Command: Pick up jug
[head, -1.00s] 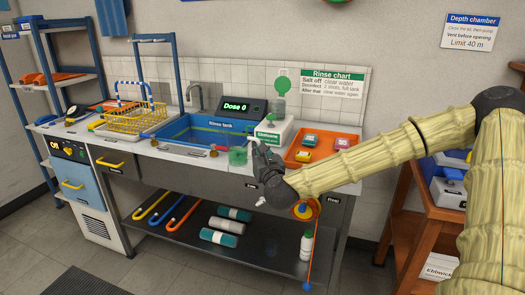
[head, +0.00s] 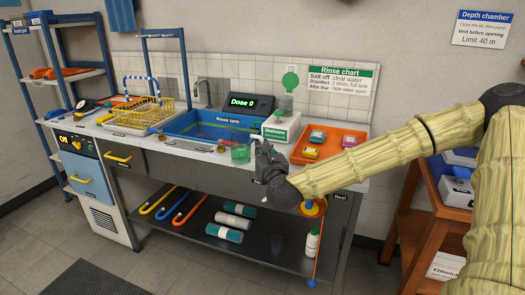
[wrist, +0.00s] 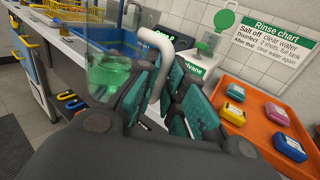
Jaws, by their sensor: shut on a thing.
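The jug is clear with green liquid (head: 240,154) and stands at the front edge of the bench, beside the rinse tank. In the wrist view the jug (wrist: 108,72) is on the left, its white handle (wrist: 165,55) reaching toward my fingers. My gripper (head: 262,150) is at the jug's right side. In the wrist view my gripper (wrist: 172,95) has its green-padded fingers shut around the lower part of the white handle. Whether the jug's base touches the bench is hard to tell.
The blue rinse tank (head: 190,134) lies behind and left of the jug. A dispenser labelled Desitivone (head: 283,128) stands behind it. An orange tray (head: 336,136) with several coloured blocks is on the right. A yellow wire basket (head: 146,112) is farther left.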

